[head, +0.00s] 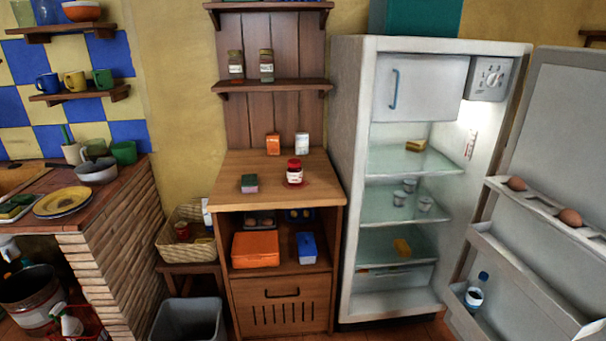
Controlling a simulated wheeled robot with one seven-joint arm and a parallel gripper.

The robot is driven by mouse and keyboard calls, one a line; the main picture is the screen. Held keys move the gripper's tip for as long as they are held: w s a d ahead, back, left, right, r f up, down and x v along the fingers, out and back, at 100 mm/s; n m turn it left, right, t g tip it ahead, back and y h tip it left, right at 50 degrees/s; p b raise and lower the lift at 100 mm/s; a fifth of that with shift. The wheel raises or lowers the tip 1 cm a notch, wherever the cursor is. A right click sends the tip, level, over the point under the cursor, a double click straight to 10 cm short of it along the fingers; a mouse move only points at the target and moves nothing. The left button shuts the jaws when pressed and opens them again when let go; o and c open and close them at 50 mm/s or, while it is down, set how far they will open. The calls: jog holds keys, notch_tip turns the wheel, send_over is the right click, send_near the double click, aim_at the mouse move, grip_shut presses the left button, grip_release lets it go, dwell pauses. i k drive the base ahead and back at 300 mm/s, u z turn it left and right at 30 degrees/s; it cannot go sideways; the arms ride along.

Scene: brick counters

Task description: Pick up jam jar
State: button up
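A small jar with a red lid and a pale label, which looks like the jam jar (294,171), stands upright on the wooden top of the cabinet (258,192) in the middle of the head view. It has a reddish patch or base under it. Nothing covers it from this side. My gripper is not in the head view.
A shelf (272,88) with two jars hangs above. The fridge (360,120) stands open at right; a brick counter (110,240) is at left.

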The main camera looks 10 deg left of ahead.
aim_at(294, 170)
jog(key=i, duration=1)
jog(key=u, duration=0.1)
